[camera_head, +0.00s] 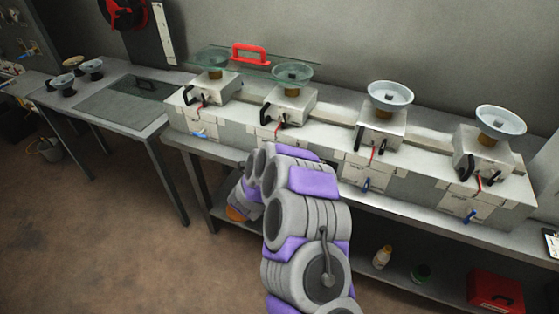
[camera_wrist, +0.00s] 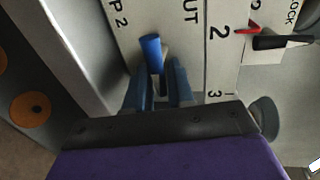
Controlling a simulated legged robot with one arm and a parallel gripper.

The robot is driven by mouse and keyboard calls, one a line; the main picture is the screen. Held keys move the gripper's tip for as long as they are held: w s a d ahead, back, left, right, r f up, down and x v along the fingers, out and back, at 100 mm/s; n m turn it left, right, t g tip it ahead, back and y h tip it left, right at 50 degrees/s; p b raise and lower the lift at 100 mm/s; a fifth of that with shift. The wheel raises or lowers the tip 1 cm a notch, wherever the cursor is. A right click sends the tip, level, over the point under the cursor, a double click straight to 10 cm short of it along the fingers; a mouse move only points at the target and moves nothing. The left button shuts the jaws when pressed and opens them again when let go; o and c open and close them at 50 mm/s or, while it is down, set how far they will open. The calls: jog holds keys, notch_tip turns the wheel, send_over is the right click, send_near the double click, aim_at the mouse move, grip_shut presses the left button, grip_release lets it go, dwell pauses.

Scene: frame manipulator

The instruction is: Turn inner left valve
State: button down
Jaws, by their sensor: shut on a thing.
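The blue valve handle (camera_wrist: 151,50) sticks out from a white panel lettered "P 2" and "OUT" in the wrist view. My gripper (camera_wrist: 158,88) is shut on this handle, with one dark blue-grey finger on each side of it. In the head view my purple and grey arm reaches to the front of the second station from the left (camera_head: 290,105). There my arm hides the gripper's fingertips and the held handle.
Similar stations stand to the left (camera_head: 215,85) and right, with blue handles low on their fronts (camera_head: 366,185) (camera_head: 471,215). A black lever (camera_wrist: 282,42) with a red pointer (camera_wrist: 247,30) is right of the held handle. The bench's lower shelf (camera_head: 400,270) holds bottles and a red box (camera_head: 495,292).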

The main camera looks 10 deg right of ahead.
jog(key=shift+s+f, duration=0.15)
jog(key=shift+f, duration=0.15)
jog(key=c, duration=1.3)
grip_release()
jog(key=shift+o, duration=0.8)
jog(key=shift+r, duration=0.1)
jog(key=p+v, duration=0.3)
jog(key=v, duration=1.4)
jog(key=shift+a, duration=0.2)
